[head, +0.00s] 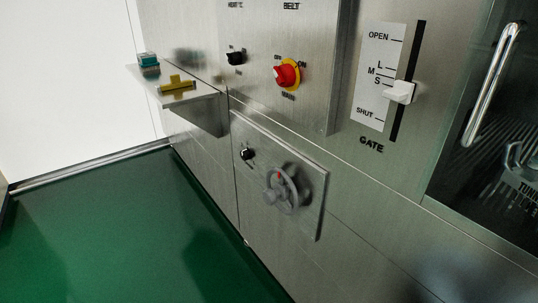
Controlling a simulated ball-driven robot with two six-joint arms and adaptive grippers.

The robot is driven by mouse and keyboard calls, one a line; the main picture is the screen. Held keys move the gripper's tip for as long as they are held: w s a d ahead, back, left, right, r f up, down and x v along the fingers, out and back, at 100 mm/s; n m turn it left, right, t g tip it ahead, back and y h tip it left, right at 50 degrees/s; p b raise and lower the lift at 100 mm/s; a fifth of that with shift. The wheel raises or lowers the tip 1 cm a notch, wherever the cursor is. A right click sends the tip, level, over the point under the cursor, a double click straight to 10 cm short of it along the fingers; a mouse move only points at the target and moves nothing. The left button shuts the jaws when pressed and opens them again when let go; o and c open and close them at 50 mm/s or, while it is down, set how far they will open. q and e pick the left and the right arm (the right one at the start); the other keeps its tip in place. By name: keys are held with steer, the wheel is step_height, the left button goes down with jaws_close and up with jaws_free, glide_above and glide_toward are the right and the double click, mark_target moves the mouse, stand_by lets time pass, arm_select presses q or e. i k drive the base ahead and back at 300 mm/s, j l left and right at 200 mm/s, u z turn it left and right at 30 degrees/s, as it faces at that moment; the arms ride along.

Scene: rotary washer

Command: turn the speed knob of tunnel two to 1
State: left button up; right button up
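Neither of my grippers is in view. I cannot make out a label naming a tunnel two speed knob. A small black knob (236,58) sits on the upper steel panel, left of a red rotary switch (286,75) on a yellow plate marked OFF, ON and MAIN. The lettering above them reads BELT and, less clearly, something like HEAT; the marks around the black knob are too small to read. Another small black knob (247,154) is on the lower panel, above and left of a grey handwheel (284,190) with a red mark. Its scale is also unreadable.
A white gate slider (399,92) sits near S on its scale. A glass door (505,150) with a metal handle (491,85) is at the right. A small shelf (205,105) with a yellow item (177,86) and a teal item (148,64) juts out. The green floor (130,240) is clear.

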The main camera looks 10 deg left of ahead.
mark_target(244, 154)
steer(key=i+j+z, duration=0.25)
steer(key=j, duration=0.2)
steer(key=j+z, duration=0.2)
steer(key=j, duration=0.3)
steer(key=i+j+z, duration=0.1)
steer(key=j+z, duration=0.15)
steer(key=j, duration=0.25)
